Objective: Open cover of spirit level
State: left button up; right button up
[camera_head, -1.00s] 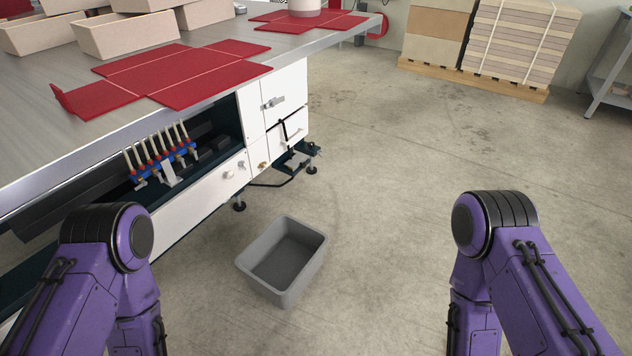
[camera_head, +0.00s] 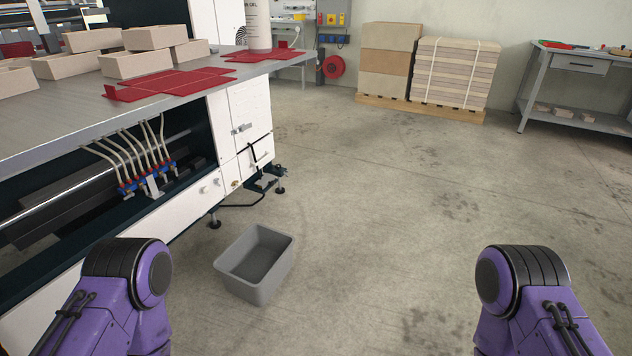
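I cannot make out a spirit level or its cover in the head view. Both of my purple arms show at the bottom corners, cut off by the frame's lower edge. My left and right grippers are out of view.
A machine with a metal table (camera_head: 40,121) stands at left, bearing beige boxes (camera_head: 136,64), red flat blanks (camera_head: 165,83) and a white cylinder (camera_head: 258,25). A grey bin (camera_head: 255,263) is on the floor. Loaded pallets (camera_head: 420,109) and a workbench (camera_head: 570,63) stand behind. The middle and right floor is clear.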

aim_at(267, 179)
jog(key=z, duration=0.8)
jog(key=i, duration=0.85)
jog(key=z, duration=0.65)
jog(key=i, duration=0.9)
jog(key=u, duration=0.65)
jog(key=i, duration=0.8)
jog(key=u, duration=1.3)
jog(key=i, duration=0.75)
jog(key=u, duration=0.05)
